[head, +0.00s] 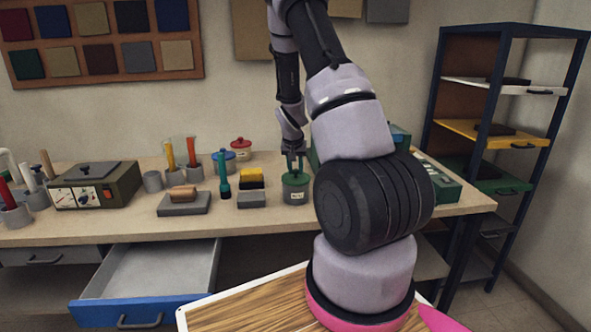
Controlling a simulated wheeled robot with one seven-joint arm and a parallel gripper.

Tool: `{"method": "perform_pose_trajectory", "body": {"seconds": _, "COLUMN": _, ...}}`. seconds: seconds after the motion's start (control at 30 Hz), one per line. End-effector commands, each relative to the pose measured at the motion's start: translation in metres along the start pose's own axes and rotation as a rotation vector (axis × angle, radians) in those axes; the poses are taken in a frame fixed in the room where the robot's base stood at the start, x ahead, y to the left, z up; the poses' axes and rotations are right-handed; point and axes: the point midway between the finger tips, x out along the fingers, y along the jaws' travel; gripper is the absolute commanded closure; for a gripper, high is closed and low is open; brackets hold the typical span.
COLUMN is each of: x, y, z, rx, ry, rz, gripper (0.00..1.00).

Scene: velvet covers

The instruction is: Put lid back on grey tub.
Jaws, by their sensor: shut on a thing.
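The grey tub (295,196) with a pale label stands near the front of the bench, right of centre. A green lid (296,178) is at the tub's mouth, roughly level. I cannot tell at this size whether it rests fully on the rim or is held just above it. My gripper (294,168) points down over the tub and is shut on the top of the green lid. The fingertips and the lid's grip are small and partly hidden.
A grey block with a yellow-and-black top (251,182) and a teal tool (224,178) stand left of the tub. A blue-lidded pot (223,161) and a red-lidded pot (241,143) stand behind. An open blue drawer (140,310) juts out below. A shelf rack (500,130) stands right.

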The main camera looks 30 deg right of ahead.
Motion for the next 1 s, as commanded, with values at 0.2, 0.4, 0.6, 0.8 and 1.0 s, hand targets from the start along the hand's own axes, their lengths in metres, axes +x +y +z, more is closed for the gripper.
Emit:
{"method": "perform_pose_trajectory", "body": {"seconds": 0.2, "x": 0.0000, "y": -0.0001, "z": -0.0001, "rx": 0.000, "ry": 0.000, "rz": 0.000, "gripper": 1.00}}
{"method": "perform_pose_trajectory", "body": {"seconds": 0.4, "x": 0.0000, "y": -0.0001, "z": -0.0001, "rx": 0.000, "ry": 0.000, "rz": 0.000, "gripper": 0.32}}
{"method": "perform_pose_trajectory", "body": {"seconds": 0.6, "x": 0.0000, "y": 0.0000, "z": 0.0000, "rx": 0.000, "ry": 0.000, "rz": 0.000, "gripper": 0.25}}
{"method": "perform_pose_trajectory", "body": {"seconds": 0.8, "x": 0.0000, "y": 0.0000, "z": 0.0000, "rx": 0.000, "ry": 0.000, "rz": 0.000, "gripper": 0.02}}
{"method": "perform_pose_trajectory", "body": {"seconds": 1.0, "x": -0.0009, "y": -0.0001, "z": -0.0005, "rx": 0.000, "ry": 0.000, "rz": 0.000, "gripper": 0.02}}
